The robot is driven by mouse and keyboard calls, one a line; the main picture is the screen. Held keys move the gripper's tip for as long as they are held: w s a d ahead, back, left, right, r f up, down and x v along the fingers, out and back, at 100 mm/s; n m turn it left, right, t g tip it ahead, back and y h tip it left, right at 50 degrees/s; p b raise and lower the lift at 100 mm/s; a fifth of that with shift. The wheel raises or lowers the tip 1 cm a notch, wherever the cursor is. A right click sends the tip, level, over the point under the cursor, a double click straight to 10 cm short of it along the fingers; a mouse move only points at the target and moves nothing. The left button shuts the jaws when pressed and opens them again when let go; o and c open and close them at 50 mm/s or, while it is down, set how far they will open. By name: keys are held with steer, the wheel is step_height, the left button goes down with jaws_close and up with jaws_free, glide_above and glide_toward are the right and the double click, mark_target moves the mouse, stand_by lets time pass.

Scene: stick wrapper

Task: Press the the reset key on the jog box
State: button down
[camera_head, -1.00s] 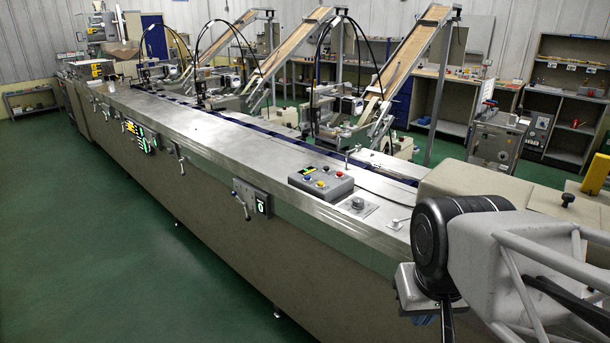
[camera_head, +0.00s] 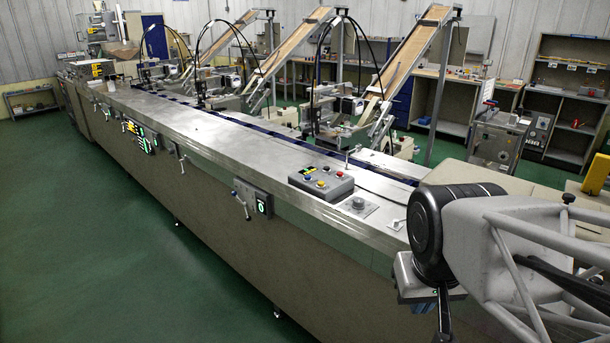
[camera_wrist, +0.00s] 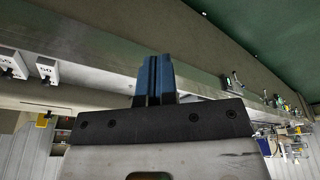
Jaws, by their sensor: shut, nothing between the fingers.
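The jog box (camera_head: 321,180) is a grey box on the steel top of the long machine, near the middle of the head view. Its top has a small yellow-lit display and several coloured buttons, among them blue, red and yellow; their labels are too small to read, so I cannot tell which is the reset key. My gripper (camera_head: 414,296) is low and right of the box in the head view, well apart from it, by the machine's front edge. Its blue fingers are together and empty in the wrist view (camera_wrist: 154,78). The jog box is not recognizable there.
A round knob on a plate (camera_head: 357,204) and a small switch (camera_head: 396,224) sit right of the jog box. A lit counter (camera_head: 263,204) hangs on the front face. Sloping feeders (camera_head: 408,55) stand behind. Green floor (camera_head: 90,240) is clear at the left.

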steer(key=w+r+h, duration=0.1)
steer(key=w+r, duration=0.2)
steer(key=w, duration=0.5)
steer(key=w+r+h, duration=0.1)
steer(key=w+r, duration=0.1)
steer(key=w, duration=0.6)
steer(key=n+t+h, duration=0.3)
steer(key=t, duration=0.2)
glide_above(306, 176)
step_height(306, 176, down, 6)
steer(key=shift+r, duration=0.2)
steer(key=shift+f, duration=0.1)
steer(key=shift+f, duration=4.25)
steer(key=shift+f, duration=0.55)
